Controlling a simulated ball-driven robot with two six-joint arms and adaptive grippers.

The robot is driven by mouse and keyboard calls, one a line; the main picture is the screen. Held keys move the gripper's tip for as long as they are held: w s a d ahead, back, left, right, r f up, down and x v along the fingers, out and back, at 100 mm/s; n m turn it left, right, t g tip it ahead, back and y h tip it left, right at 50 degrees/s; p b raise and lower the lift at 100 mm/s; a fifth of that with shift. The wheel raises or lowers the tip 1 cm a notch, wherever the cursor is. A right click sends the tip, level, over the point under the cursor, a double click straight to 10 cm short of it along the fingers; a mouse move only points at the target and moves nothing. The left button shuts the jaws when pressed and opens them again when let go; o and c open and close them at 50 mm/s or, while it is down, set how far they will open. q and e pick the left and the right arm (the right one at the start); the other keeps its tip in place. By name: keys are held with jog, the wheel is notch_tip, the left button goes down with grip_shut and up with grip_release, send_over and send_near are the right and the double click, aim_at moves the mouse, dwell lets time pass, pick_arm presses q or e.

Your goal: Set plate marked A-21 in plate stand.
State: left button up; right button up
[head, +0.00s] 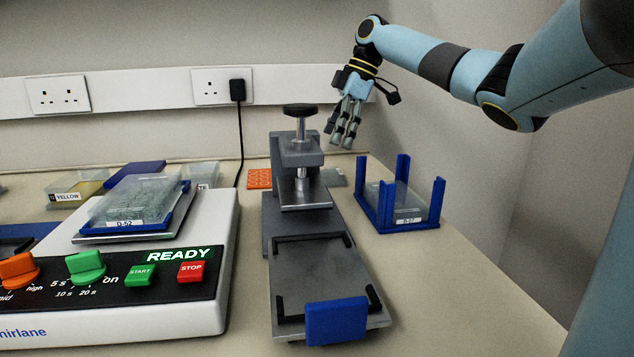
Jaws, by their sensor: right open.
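No label reading A-21 is legible. A blue stand with corner posts (384,212) stands on the bench at the right. A clear plate (408,203) with a small white label sits inside it; its label is too small to read surely. Another clear plate (140,199), labelled D-52, rests in a blue holder on the white machine. A clear, low item (333,178) lies partly hidden behind the grey press. My right gripper (345,138) is open and empty, fingers pointing down, above the back of the bench near the press top. My left gripper is not in view.
The grey press (300,190) with a black knob stands mid-bench, its bed (320,275) ending in a blue block (336,321). The white machine (190,260) fills the left front. A tub labelled YELLOW (75,187) and an orange rack (259,179) stand behind. The right front bench is clear.

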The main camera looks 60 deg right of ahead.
jog(key=x, duration=0.9)
jog(key=shift+a+b, duration=0.25)
jog(key=shift+b, duration=0.05)
jog(key=c, duration=1.1)
notch_tip(320, 180, up, 18)
jog(key=shift+r+p, duration=0.1)
jog(key=shift+p, duration=1)
